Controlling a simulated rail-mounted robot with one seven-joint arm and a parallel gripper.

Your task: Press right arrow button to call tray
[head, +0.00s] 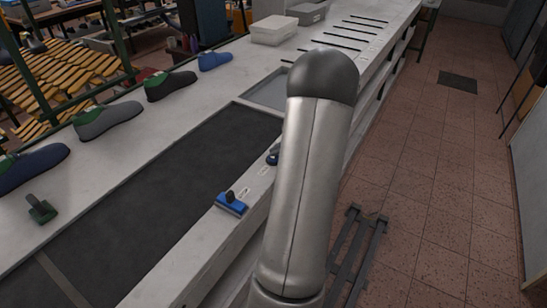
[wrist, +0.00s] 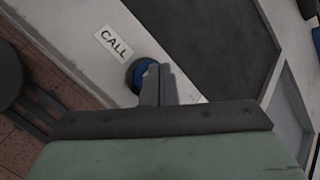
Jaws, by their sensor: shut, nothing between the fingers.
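A round blue button with a dark rim (wrist: 138,77) sits on the pale bench edge in the wrist view, beside a white label reading CALL (wrist: 113,42). My gripper (wrist: 158,70) is shut and empty, its fingertips over the right part of the button. I cannot tell whether they touch it. No arrow marking is visible on the button. In the head view my arm hides the gripper, and a small blue and dark part (head: 273,156) shows at the arm's left edge. A blue block with a dark handle (head: 231,205) sits nearer along the bench edge.
A dark belt (head: 170,190) runs along the pale bench (head: 215,80). Several shoes on lasts, including a grey one (head: 108,120), stand along its far side. A white bin (head: 273,30) stands farther back. The tiled floor at right is mostly clear.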

